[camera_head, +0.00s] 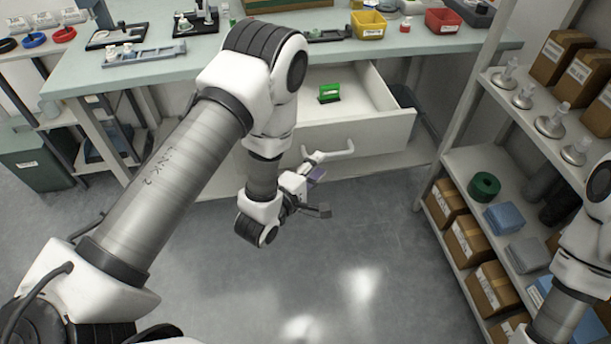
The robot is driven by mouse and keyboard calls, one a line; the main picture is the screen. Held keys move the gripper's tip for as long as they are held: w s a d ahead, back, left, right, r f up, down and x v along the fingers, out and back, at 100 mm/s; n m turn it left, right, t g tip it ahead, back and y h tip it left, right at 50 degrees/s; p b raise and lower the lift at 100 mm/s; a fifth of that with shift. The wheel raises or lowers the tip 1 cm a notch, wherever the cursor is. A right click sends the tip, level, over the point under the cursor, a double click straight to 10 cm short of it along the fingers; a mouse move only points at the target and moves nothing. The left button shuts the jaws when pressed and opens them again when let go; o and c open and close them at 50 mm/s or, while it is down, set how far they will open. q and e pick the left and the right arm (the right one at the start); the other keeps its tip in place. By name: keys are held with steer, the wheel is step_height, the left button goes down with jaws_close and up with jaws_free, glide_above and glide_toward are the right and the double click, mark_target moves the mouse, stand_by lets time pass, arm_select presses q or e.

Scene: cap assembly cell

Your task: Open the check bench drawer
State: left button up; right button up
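The check bench drawer (372,133) is pulled out from under the bench top, so its inside shows. A green and black object (329,93) stands in it. The drawer's white bar handle (335,152) is on its front. My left gripper (318,193) is just below and in front of the handle's left end. Its fingers look spread, with nothing seen between them, and it appears apart from the handle. My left arm covers the drawer's left part. My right arm shows at the right edge, but its gripper is out of view.
The bench top (225,62) holds trays, a yellow bin (368,25) and a red bin (441,21). A shelf rack (462,168) with cardboard boxes and metal parts stands close on the right. The grey floor (350,265) before the drawer is clear.

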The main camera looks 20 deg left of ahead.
arm_select(q)
steer(key=f+v, duration=0.1)
steer(key=v, duration=0.5)
steer(key=shift+r, duration=0.5)
steer(key=shift+s, duration=0.1)
steer(key=s+a+f+m+g+y+p, duration=0.1)
steer(key=s+f+m+g, duration=0.3)
steer(key=s, duration=0.4)
steer(key=s+a+f+m+g+y+p, duration=0.1)
steer(key=s+a+f+m+g+p, duration=0.1)
steer(key=s+m+g, duration=0.4)
steer(key=s+a+f+m+g+y+p, duration=0.1)
steer(key=s+a+f+m+g+p, duration=0.1)
steer(key=s+f+m+g, duration=0.4)
steer(key=s+m+p, duration=0.1)
steer(key=s, duration=0.2)
steer(key=shift+s+p, duration=0.3)
steer(key=shift+p, duration=0.05)
